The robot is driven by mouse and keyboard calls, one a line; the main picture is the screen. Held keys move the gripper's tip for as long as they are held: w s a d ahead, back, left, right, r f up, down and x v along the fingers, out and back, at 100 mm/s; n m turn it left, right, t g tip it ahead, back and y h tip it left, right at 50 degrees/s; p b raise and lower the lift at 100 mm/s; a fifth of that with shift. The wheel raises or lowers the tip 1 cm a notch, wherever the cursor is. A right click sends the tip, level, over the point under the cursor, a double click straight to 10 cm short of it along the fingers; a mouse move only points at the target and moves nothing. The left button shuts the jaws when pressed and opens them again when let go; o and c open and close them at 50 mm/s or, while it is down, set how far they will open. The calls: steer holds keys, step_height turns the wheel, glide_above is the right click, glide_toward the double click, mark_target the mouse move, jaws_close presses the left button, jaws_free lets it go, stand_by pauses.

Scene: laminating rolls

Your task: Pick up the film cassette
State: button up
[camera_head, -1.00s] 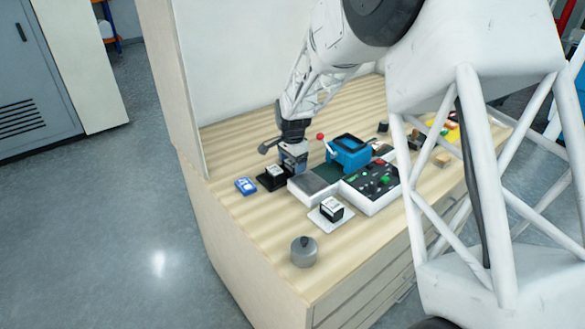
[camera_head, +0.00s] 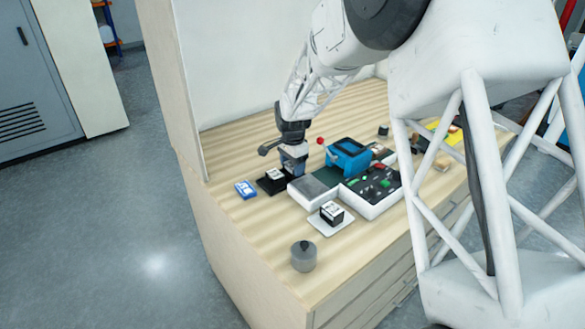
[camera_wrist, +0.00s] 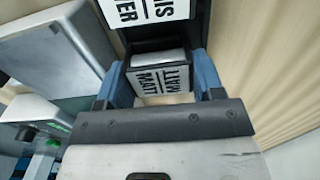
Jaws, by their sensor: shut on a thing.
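My gripper (camera_head: 293,163) is at the far side of the worktop, beside the black holder. In the wrist view its two blue fingers (camera_wrist: 163,76) are shut on a black film cassette (camera_wrist: 163,82) with a white label reading "MATT". The cassette sits between the fingers, right by a second labelled cassette (camera_wrist: 140,10). In the head view the held cassette is mostly hidden by my gripper. I cannot tell whether it is clear of the surface under it.
A black holder (camera_head: 265,187) with a labelled cassette, a blue-and-white item (camera_head: 245,189), a grey-topped white box (camera_head: 311,190) and a blue machine (camera_head: 348,156) stand close by. Nearer are a cassette (camera_head: 332,212) on a white plate and a grey lidded pot (camera_head: 303,257).

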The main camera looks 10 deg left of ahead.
mark_target(292, 164)
step_height(292, 164, up, 9)
steer(key=shift+r, duration=0.1)
stand_by(0.4)
steer(key=shift+d+r, duration=0.1)
stand_by(0.5)
steer(key=shift+w+d+r, duration=0.15)
steer(key=w+d+r, duration=0.1)
steer(key=d+r, duration=0.3)
steer(key=d, duration=0.4)
steer(key=w+d+r, duration=0.1)
steer(key=d+r, duration=0.2)
steer(key=d, duration=0.6)
steer(key=shift+r, duration=0.4)
steer(key=shift+d, duration=0.1)
steer(key=shift+f, duration=0.1)
steer(key=shift+f, duration=2.4)
steer(key=shift+f, duration=1.2)
